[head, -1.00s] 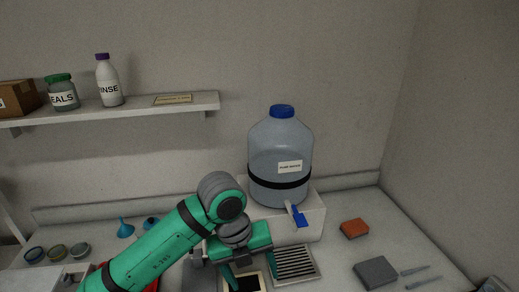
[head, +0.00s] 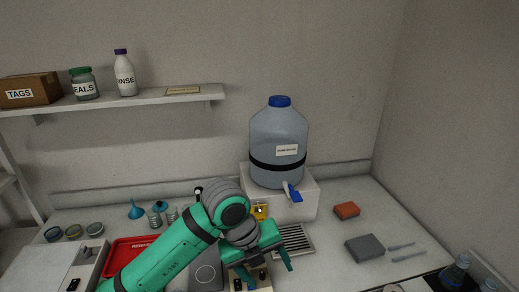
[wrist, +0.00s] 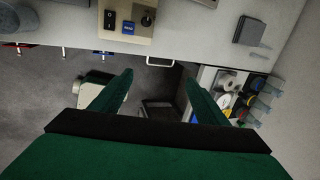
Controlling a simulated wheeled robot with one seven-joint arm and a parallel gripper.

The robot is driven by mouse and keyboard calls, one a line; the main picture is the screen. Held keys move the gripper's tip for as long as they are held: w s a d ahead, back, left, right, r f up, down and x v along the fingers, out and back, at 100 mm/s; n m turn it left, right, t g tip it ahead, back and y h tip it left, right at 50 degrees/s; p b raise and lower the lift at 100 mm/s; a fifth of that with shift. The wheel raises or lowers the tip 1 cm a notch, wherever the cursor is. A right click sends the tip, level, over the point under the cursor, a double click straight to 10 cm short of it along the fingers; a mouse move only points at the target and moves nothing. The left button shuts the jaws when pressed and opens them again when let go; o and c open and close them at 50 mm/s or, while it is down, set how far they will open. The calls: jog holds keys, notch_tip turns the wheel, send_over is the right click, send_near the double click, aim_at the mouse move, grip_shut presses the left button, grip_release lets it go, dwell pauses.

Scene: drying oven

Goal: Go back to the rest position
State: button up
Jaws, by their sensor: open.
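My gripper (head: 267,272) is at the lower middle of the head view, low in front of the big water jug. Its two green fingers are spread apart with nothing between them. In the wrist view my gripper (wrist: 161,82) also shows open and empty, with its fingers pointing past the counter's front edge over the floor. No held object is visible.
The blue-capped jug (head: 279,143) stands on a white block (head: 300,205) above a slotted drain tray (head: 295,240). An orange sponge (head: 346,210) and grey block (head: 364,248) lie to the right. A red tray (head: 125,255) is left. A control panel (wrist: 130,20) shows in the wrist view.

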jog(key=w+d+r+n+t+h, duration=0.25)
jog(key=d+n+t+h, duration=0.25)
jog(key=d+n, duration=0.3)
jog(key=w+d+r+n+t+h, duration=0.1)
jog(key=w+d+n+t+h, duration=0.4)
jog(key=d, duration=0.6)
jog(key=s+a+f+n+t+y, duration=0.3)
jog(key=s+a+f+n+y, duration=0.3)
jog(key=f+n, duration=0.4)
jog(key=s+a+f+n+t+y, duration=0.2)
jog(key=s+a+f+n+y, duration=0.3)
jog(key=s+f+n, duration=0.35)
jog(key=s+a+f+n+y, duration=0.1)
jog(key=s+a, duration=0.4)
jog(key=s, duration=0.7)
jog(key=s+a+f+y, duration=0.1)
jog(key=s+a+f, duration=0.2)
jog(key=s, duration=0.9)
jog(key=shift+s+a+n+g+y, duration=0.2)
jog(key=shift+a+n+g+y, duration=0.2)
jog(key=shift+a, duration=0.6)
